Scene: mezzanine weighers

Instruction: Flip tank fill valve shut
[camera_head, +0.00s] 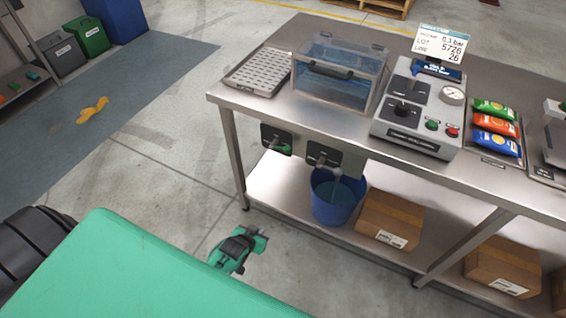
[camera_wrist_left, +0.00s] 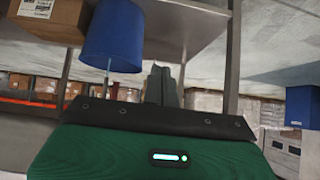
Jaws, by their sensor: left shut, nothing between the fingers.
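Two valves are mounted under the front edge of the steel bench: a left one (camera_head: 276,140) with a green part, and a right one (camera_head: 322,156) with a light handle. Their labels are too small to read, so I cannot tell which is the tank fill valve. A stream runs below the right valve into a blue bucket (camera_head: 334,203). A clear tank (camera_head: 340,72) with blue liquid stands on the bench above. My left gripper (camera_head: 258,240) is shut and empty, low in front of the bench and apart from the valves. Its fingers (camera_wrist_left: 162,84) show in the left wrist view, where the bucket (camera_wrist_left: 112,40) appears upside down.
The bench (camera_head: 228,98) carries a perforated tray (camera_head: 258,70), a control box with gauge (camera_head: 415,110) and coloured packets (camera_head: 496,125). Cardboard boxes (camera_head: 390,218) stand on its lower shelf. The floor left of the bench is open, with a yellow spill-like patch (camera_head: 92,109).

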